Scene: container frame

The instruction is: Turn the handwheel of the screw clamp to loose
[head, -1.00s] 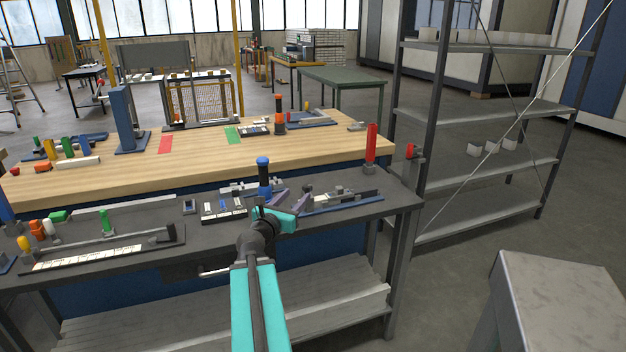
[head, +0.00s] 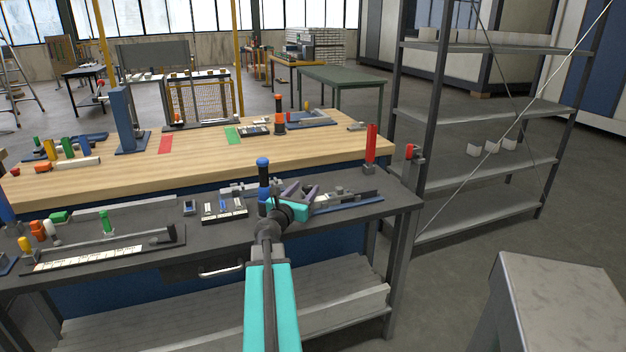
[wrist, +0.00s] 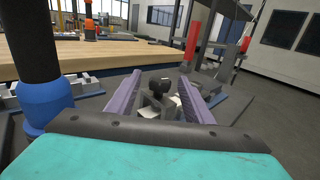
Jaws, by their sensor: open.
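My gripper (head: 301,192) is open above the dark bench, its two purple fingers pointing away from me. In the wrist view the gripper (wrist: 160,80) has a dark rounded knob (wrist: 160,86) on a grey fitting between and beyond its fingers. This seems to be the handwheel of the screw clamp, but its shape is too small to be sure. No contact with the fingers shows. In the head view, grey clamp parts on a blue base (head: 345,203) lie just right of the gripper; my gripper and wrist hide part of them.
A black post with a blue cap and blue collar (head: 263,178) stands close left of my gripper; it looms large in the wrist view (wrist: 38,50). A red cylinder (head: 371,145) stands at the bench's back right. A parts tray (head: 224,211) lies to the left.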

